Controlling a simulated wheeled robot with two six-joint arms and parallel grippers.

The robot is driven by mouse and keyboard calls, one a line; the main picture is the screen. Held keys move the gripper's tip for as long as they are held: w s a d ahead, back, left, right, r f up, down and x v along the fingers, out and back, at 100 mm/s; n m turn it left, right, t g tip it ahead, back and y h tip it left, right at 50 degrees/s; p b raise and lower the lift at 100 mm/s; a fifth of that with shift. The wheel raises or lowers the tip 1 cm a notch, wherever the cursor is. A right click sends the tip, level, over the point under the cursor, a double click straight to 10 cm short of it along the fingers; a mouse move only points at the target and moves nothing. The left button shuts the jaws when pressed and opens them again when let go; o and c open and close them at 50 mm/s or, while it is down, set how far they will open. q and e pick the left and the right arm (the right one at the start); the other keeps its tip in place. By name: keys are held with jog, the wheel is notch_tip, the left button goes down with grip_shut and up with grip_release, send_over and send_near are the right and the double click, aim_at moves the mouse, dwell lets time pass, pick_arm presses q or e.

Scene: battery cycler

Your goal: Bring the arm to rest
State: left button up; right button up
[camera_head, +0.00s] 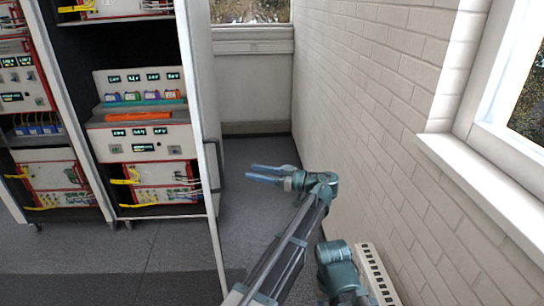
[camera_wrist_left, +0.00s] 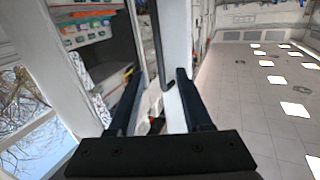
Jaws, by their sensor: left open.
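My left gripper (camera_head: 252,173) is in the middle of the head view, held out over the floor to the right of the open cabinet. Its two fingers point left toward the cabinet's door edge and are apart, with nothing seen between them. The left wrist view also shows this gripper (camera_wrist_left: 160,75), with two dark, spread fingers. Behind them are a white door edge (camera_wrist_left: 178,45) and a dark handle (camera_wrist_left: 160,50); I see no clear contact. A teal joint of mine is at the bottom of the head view. My right gripper is not in view.
The cabinet (camera_head: 142,85) holds cycler units and several coloured cells on a shelf. Its door handle (camera_head: 219,165) sticks out near my left gripper. A white brick wall (camera_head: 375,110) and a radiator (camera_head: 376,275) are on the right. Grey floor (camera_head: 255,155) lies clear behind the gripper.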

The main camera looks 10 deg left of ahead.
pick_arm(q)
jog(key=s+a+f+m+g+h, duration=0.1)
jog(key=s+a+f+m+h, duration=0.1)
jog(key=s+f+m+h, duration=0.5)
jog(key=s+a+f+m+g+h, duration=0.15)
jog(key=s+f+m+h, duration=0.25)
jog(key=s+f, duration=0.6)
jog(key=s+d+f+m+h, duration=0.2)
jog(key=s+d+m, duration=0.2)
jog(key=d, duration=0.4)
jog(key=s+d+f+m+h, duration=0.2)
jog(key=s+d+m+h, duration=0.1)
jog(key=s+d, duration=0.4)
jog(key=shift+s+d+m, duration=0.15)
jog(key=shift+d+m, duration=0.75)
jog(key=shift+d, duration=0.35)
